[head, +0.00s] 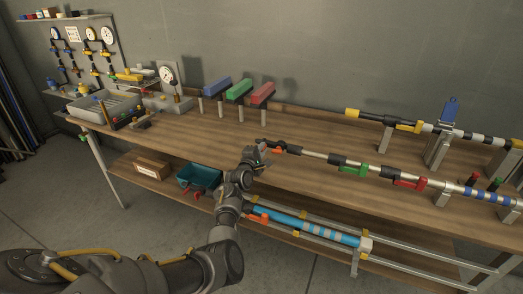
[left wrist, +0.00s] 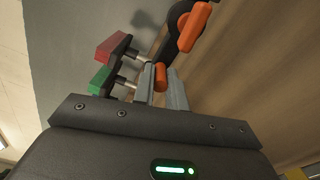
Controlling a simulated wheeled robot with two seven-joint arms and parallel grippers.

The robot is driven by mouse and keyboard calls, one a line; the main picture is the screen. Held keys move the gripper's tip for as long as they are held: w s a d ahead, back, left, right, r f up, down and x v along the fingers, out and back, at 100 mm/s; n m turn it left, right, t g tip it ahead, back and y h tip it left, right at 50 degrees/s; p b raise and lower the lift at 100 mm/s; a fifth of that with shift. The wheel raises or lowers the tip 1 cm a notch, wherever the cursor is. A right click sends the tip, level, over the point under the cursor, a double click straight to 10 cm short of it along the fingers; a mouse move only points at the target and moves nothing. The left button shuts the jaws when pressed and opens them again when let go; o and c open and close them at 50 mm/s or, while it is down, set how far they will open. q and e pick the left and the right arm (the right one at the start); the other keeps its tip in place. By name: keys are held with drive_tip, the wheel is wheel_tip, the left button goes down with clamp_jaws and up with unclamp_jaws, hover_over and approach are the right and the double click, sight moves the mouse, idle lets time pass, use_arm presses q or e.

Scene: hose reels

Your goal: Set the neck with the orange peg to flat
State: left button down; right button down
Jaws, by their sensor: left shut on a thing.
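The black neck (head: 291,149) with the orange peg (head: 277,151) is at the left end of a long metal lance lying along the workbench. My left gripper (head: 265,150) reaches over the bench's front edge to this end. In the left wrist view, the fingers (left wrist: 164,88) are shut on a small orange peg (left wrist: 160,76). A larger orange piece (left wrist: 193,30) sits on the black neck beyond it. The fingers hide part of the peg, and the neck's exact angle is hard to tell. My right gripper is not in view.
The lance carries a green clip (head: 354,170) and a red clip (head: 410,183). A second lance (head: 410,126) lies behind it on stands. Blue, green and red blocks (head: 239,90) stand on posts at the back. A teal bin (head: 199,178) sits below the bench top.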

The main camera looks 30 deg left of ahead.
use_arm(q)
drive_tip(key=shift+f, duration=0.1)
drive_tip(key=c, duration=1.4)
unclamp_jaws()
drive_tip(key=s+d, duration=0.1)
drive_tip(key=s, duration=0.9)
drive_tip(key=shift+s, duration=0.4)
